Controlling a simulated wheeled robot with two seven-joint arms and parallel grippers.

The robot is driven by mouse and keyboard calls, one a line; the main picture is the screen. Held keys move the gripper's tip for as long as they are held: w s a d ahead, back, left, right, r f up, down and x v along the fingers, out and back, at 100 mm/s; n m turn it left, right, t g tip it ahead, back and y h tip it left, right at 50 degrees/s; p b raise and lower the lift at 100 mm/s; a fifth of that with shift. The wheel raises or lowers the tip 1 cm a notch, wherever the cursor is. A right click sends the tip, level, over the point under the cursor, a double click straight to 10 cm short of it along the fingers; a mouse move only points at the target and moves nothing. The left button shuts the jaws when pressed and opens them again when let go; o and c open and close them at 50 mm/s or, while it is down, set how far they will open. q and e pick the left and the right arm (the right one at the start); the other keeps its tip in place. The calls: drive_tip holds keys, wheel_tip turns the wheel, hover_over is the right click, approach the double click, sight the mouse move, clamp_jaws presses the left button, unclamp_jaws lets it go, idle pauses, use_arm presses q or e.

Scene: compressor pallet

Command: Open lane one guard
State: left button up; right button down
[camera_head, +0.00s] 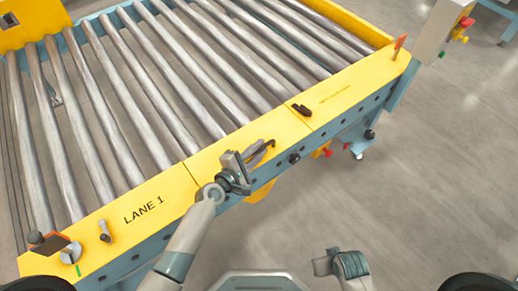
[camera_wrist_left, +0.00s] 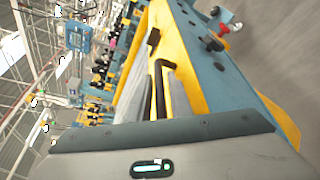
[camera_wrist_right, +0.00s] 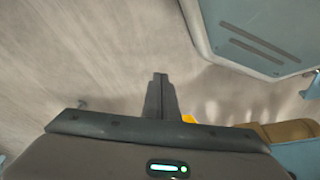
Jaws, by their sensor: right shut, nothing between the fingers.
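The lane one guard appears to be the yellow front panel marked LANE 1 (camera_head: 143,209), along the near edge of the roller conveyor. A black handle (camera_head: 268,143) stands on the yellow edge beyond the label. It also shows in the left wrist view (camera_wrist_left: 160,90). My left gripper (camera_head: 249,158) is right at this handle, with its fingers beside it. I cannot tell whether they are open or closed around it. My right gripper (camera_wrist_right: 160,98) is shut and empty above bare floor. In the head view its wrist shows at the bottom, away from the conveyor.
Steel rollers (camera_head: 140,90) fill the conveyor. A small black block (camera_head: 302,110) sits farther along the yellow edge. A control knob (camera_head: 72,253) and a small lever (camera_head: 104,231) are at the near left. An orange flag (camera_head: 399,46) stands at the far right corner.

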use_arm(q)
drive_tip(key=shift+w+d, duration=0.1)
use_arm(e)
drive_tip(key=shift+s, duration=0.45)
use_arm(q)
clamp_jaws()
use_arm(e)
drive_tip(key=shift+f, duration=0.1)
drive_tip(key=shift+w, duration=0.15)
